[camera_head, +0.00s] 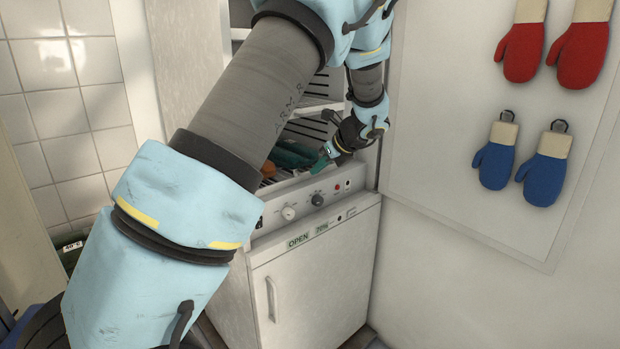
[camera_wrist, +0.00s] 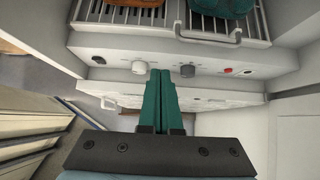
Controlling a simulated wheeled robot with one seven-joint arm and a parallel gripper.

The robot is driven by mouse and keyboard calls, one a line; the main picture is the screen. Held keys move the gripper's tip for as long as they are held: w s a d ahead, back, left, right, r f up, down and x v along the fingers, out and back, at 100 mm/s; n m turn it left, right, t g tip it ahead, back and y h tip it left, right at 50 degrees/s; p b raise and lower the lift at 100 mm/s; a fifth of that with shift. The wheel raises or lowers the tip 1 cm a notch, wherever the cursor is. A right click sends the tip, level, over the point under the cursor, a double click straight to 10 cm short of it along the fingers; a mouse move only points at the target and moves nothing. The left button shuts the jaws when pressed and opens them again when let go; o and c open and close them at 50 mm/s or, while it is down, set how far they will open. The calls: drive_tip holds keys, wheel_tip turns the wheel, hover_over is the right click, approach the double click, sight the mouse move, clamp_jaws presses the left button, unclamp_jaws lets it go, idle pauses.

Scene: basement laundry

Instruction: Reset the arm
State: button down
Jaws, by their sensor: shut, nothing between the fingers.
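My gripper (camera_head: 328,157) is in front of the upper part of a white appliance (camera_head: 320,262) in the head view. In the wrist view its two green fingers (camera_wrist: 161,84) are together, with nothing between them. My arm reaches from the lower left up across the head view and bends back down to the gripper. The fingertips lie over the control panel (camera_wrist: 110,55) in the wrist view; I cannot tell whether they touch it.
A slatted rack (camera_wrist: 178,24) above the panel holds a green item (camera_wrist: 222,6) and an orange-brown item (camera_wrist: 138,2). The panel has knobs (camera_head: 289,213). Red mittens (camera_head: 522,52) and blue mittens (camera_head: 543,180) hang on the right wall. Tiled wall stands at left.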

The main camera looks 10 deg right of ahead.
drive_tip(key=s+a+f+n+g+h, duration=0.1)
drive_tip(key=s+a+n+g, duration=0.1)
drive_tip(key=s+a+n, duration=0.35)
drive_tip(key=s+a+f+n+g, duration=0.1)
drive_tip(key=s+a+n+g, duration=0.1)
drive_tip(key=a+n, duration=0.6)
drive_tip(key=s+a+n+g+h, duration=0.1)
drive_tip(key=s+a+n, duration=0.5)
drive_tip(key=s+n, duration=0.2)
drive_tip(key=s+a+f+n+g+h, duration=0.1)
drive_tip(key=s+a+n+h, duration=0.1)
drive_tip(key=s+a+n, duration=0.4)
drive_tip(key=s+n, duration=0.1)
drive_tip(key=s, duration=0.2)
drive_tip(key=shift+s+a+f+n+h, duration=0.15)
drive_tip(key=shift+a+n+h, duration=0.15)
drive_tip(key=shift+n, duration=0.05)
drive_tip(key=c, duration=1.6)
unclamp_jaws()
